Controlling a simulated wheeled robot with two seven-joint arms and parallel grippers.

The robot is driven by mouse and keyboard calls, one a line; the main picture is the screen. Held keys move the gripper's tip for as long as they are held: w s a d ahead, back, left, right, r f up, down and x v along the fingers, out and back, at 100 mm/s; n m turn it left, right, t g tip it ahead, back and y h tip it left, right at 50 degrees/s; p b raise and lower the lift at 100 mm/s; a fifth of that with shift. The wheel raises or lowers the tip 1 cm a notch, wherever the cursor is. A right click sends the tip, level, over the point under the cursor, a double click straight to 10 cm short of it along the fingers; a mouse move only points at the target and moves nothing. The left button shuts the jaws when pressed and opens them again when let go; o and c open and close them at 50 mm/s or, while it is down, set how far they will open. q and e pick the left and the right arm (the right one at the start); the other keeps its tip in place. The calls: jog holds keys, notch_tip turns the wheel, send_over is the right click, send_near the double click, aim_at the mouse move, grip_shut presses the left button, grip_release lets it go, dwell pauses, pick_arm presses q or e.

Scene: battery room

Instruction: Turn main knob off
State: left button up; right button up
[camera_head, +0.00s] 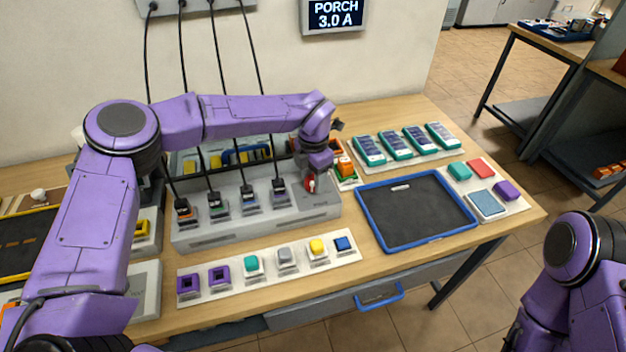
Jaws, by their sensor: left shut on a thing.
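The main knob (311,184) is a small red knob at the right end of the grey charging panel (215,233). My left arm reaches in from the left over the panel, and my left gripper (313,178) points down at the knob. The gripper is shut on it, and its fingers and wrist hide much of the knob. The knob's exact angle cannot be read. Several plugs with black cables sit in the panel left of the knob. My right arm shows at the lower right, but its gripper is out of view.
A blue-rimmed dark tray (372,234) lies right of the panel. Teal devices (396,144) stand in a row behind it. A white strip (220,293) with coloured blocks lies in front. A wall display (335,14) reads PORCH 3.0 A.

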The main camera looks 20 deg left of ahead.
aim_at(313, 177)
pick_arm(q)
jog(key=n+b, duration=0.2)
jog(key=n, duration=0.1)
jog(key=shift+f+n, duration=0.1)
jog(key=shift+n, duration=0.3)
jog(key=n+b, duration=0.2)
jog(key=n, duration=0.1)
jog(key=shift+n+b, duration=0.3)
jog(key=shift+b, duration=0.1)
jog(key=n+b, duration=0.3)
jog(key=n, duration=0.1)
jog(key=shift+n+b, duration=0.85)
jog(key=shift+n, duration=0.35)
jog(key=shift+r, duration=0.2)
jog(key=o, duration=1)
jog(key=shift+o, duration=0.2)
notch_tip(313, 177, up, 10)
jog(key=shift+r+b, duration=0.25)
jog(key=shift+b, duration=0.2)
